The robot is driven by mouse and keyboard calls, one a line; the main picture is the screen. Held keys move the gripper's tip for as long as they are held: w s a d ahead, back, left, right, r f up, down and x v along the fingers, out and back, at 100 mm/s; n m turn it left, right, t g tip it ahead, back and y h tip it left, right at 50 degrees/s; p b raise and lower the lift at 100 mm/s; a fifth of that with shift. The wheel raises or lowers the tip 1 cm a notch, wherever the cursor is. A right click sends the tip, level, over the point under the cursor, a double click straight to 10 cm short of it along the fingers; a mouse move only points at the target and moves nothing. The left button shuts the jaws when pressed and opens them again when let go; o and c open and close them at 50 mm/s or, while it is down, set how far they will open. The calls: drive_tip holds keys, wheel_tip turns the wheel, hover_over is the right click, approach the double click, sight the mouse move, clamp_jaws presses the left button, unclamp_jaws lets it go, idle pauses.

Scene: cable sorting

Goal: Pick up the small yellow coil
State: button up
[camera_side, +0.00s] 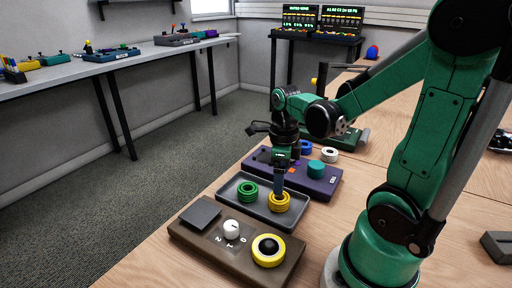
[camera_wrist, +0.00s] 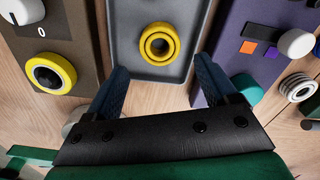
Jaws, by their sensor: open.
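The small yellow coil (camera_side: 279,201) lies flat in a grey tray (camera_side: 240,209), right of a green coil (camera_side: 248,191). In the wrist view the yellow coil (camera_wrist: 159,44) is a round ring with an open centre, beyond the fingertips and about midway between them. My gripper (camera_side: 279,188) points down, low over the right part of the tray, with its tips close to the coil. In the wrist view my gripper (camera_wrist: 160,72) is open, its two blue fingers apart with nothing between them. The exact gap between tips and coil is hard to tell.
A brown box (camera_side: 190,238) with a white knob and a yellow-ringed button (camera_side: 268,250) stands in front of the tray. A purple box (camera_side: 318,186) with a teal knob (camera_side: 316,169) stands behind. White (camera_side: 329,155) and blue (camera_side: 306,147) coils lie farther back.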

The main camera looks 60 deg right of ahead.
sight(279, 197)
drive_tip(key=shift+f, duration=2.7)
drive_tip(key=c, duration=1.1)
drive_tip(key=shift+r, duration=0.1)
wheel_tip(279, 197, up, 20)
drive_tip(key=shift+f, duration=0.1)
